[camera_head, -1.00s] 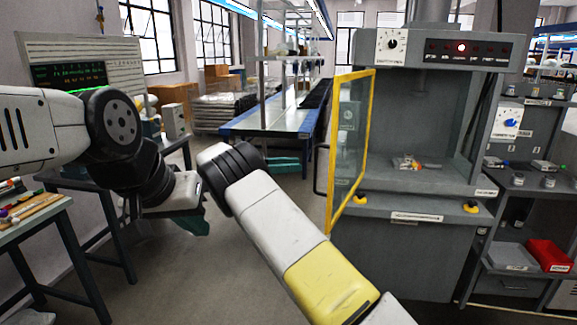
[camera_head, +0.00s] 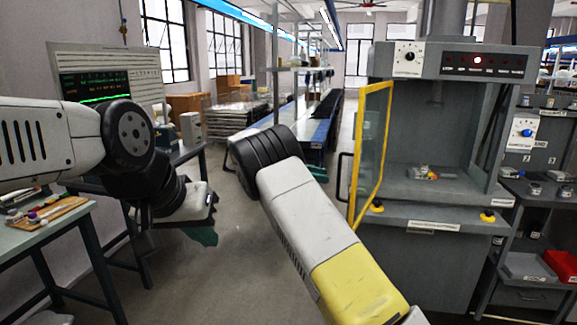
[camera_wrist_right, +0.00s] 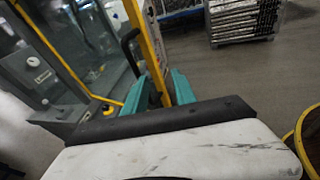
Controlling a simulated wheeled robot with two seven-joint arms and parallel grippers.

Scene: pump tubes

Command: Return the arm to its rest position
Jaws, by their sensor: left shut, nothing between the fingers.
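My right arm crosses the middle of the head view, its grey and yellow links in front. Its teal gripper (camera_head: 318,173) shows only partly behind the black joint. In the right wrist view the two teal fingers (camera_wrist_right: 160,94) stand apart with a gap between them, and I see nothing held. The yellow door frame (camera_wrist_right: 147,50) and its black handle (camera_wrist_right: 130,45) show beyond the fingers; contact cannot be told from this view. My left arm comes in from the left; its teal gripper (camera_head: 205,236) points down, shut and empty, partly hidden by the wrist.
The grey machine (camera_head: 440,250) stands at right with its yellow-framed door (camera_head: 371,150) swung open and a red lamp lit. A small part (camera_head: 424,172) lies inside. A bench (camera_head: 62,222) is at left. A red bin (camera_head: 562,265) sits far right. Floor between is clear.

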